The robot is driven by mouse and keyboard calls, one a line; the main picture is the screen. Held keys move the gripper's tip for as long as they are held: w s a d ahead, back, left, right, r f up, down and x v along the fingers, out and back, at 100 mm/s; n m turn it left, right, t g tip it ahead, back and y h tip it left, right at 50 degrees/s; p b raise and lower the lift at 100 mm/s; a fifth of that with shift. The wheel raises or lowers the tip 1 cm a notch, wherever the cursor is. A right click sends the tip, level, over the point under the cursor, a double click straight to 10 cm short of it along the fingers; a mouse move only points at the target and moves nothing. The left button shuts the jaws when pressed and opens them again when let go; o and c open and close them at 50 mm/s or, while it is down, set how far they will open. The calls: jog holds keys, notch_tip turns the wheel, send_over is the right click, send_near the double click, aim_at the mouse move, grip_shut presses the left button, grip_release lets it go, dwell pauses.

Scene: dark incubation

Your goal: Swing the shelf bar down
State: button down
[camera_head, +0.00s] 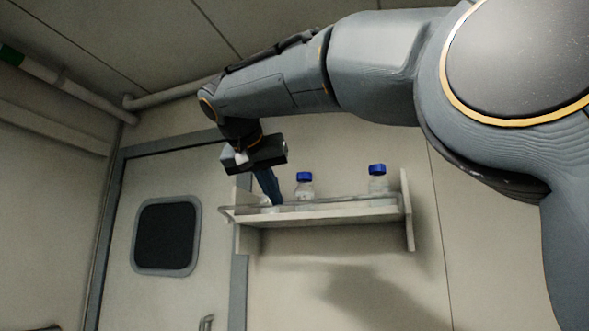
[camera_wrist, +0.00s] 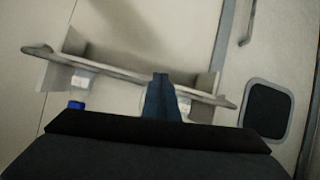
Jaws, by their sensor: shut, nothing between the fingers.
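The shelf bar (camera_head: 345,201) is a thin rail that runs along the front of a small wall shelf (camera_head: 330,217), a little above its board. In the wrist view the bar (camera_wrist: 115,74) crosses slantwise behind my fingers. My gripper (camera_head: 274,199) is shut and empty, with its fingers pointing down at the left part of the shelf, close to the bar. I cannot tell whether they touch it. In the wrist view my gripper (camera_wrist: 160,80) overlaps the bar's line and hides part of it.
Two clear bottles with blue caps, one mid-shelf (camera_head: 304,191) and one at the right (camera_head: 377,186), stand on the shelf. Something pale, perhaps another bottle, is partly hidden by my fingers. A door (camera_head: 160,288) with a dark window (camera_head: 166,237) is left of the shelf. The wall below is clear.

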notch_tip(320, 180, up, 10)
jog(key=s+d+m+t+h+p, duration=0.1)
jog(key=s+m+p, duration=0.1)
jog(key=p, duration=0.1)
jog(key=w+d+f+p, duration=0.3)
jog(key=w+f, duration=0.3)
jog(key=w, duration=0.2)
jog(key=shift+w+d+f+p, duration=0.15)
jog(key=shift+d+f+p, duration=0.2)
jog(key=shift+p, duration=0.25)
jog(key=shift+f+b, duration=0.25)
jog(key=shift+b, duration=0.55)
